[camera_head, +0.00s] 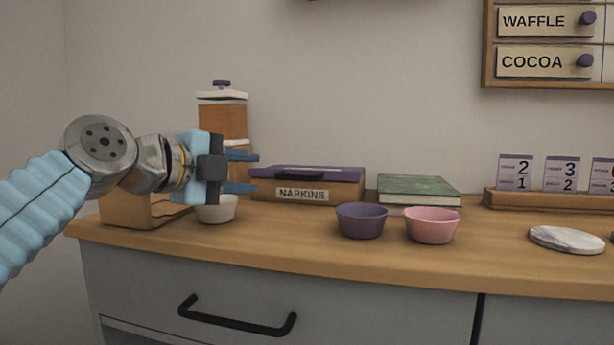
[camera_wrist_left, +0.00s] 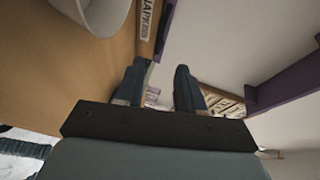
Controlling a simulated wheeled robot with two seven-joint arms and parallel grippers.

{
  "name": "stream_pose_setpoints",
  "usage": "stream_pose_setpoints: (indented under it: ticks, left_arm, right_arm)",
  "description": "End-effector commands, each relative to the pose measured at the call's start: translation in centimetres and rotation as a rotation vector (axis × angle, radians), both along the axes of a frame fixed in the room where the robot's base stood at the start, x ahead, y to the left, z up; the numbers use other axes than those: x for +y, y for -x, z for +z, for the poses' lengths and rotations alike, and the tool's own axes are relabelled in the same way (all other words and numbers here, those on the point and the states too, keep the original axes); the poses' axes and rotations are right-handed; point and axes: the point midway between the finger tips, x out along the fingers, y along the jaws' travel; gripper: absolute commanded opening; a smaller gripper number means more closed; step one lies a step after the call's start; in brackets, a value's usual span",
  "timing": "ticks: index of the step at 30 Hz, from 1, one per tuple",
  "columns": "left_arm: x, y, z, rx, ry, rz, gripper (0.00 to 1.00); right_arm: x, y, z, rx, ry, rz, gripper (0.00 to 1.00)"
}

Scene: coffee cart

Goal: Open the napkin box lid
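The napkin box (camera_head: 345,190) is a wooden box labelled NAPKINS on the counter, with a purple lid (camera_head: 345,172) lying shut on it. A black handle (camera_head: 300,176) runs along the lid's front. My left gripper (camera_head: 258,172) points right, at the left end of the box and about level with the lid. Its two fingers are apart with nothing between them. In the left wrist view the open fingers (camera_wrist_left: 158,80) show below part of the box label (camera_wrist_left: 147,18). I cannot tell whether a finger touches the box. My right gripper is out of view.
A white bowl (camera_head: 217,212) sits below my left gripper; it also shows in the left wrist view (camera_wrist_left: 95,12). A wooden dispenser (camera_head: 222,122) stands behind. A purple bowl (camera_head: 361,222), pink bowl (camera_head: 431,228) and green book (camera_head: 418,188) are right of the box front.

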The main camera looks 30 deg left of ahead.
Motion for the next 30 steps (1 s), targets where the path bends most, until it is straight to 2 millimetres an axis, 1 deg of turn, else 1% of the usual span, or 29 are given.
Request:
stream_pose_setpoints:
  ticks: [5,12,15,18,23,30]
  left_arm:
    - [-0.5,-3.2,-0.8,0.005,0.000,0.000,0.38]
    - [-1.4,-8.6,-1.7,0.004,0.001,0.000,0.38]
    - [-1.7,-10.4,-2.1,0.003,0.001,0.000,0.38]
    - [-1.9,-11.7,-2.4,0.003,0.000,0.001,0.38]
    - [-2.1,-12.6,-2.6,0.002,0.001,0.000,0.38]
    - [-2.1,-12.7,-2.6,0.001,0.001,0.000,0.38]
  right_arm:
    - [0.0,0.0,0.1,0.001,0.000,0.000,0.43]
    - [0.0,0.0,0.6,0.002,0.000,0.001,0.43]
    - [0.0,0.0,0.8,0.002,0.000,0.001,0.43]
    - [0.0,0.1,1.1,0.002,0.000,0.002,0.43]
    - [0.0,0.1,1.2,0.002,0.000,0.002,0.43]
    - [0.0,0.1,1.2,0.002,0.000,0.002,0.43]
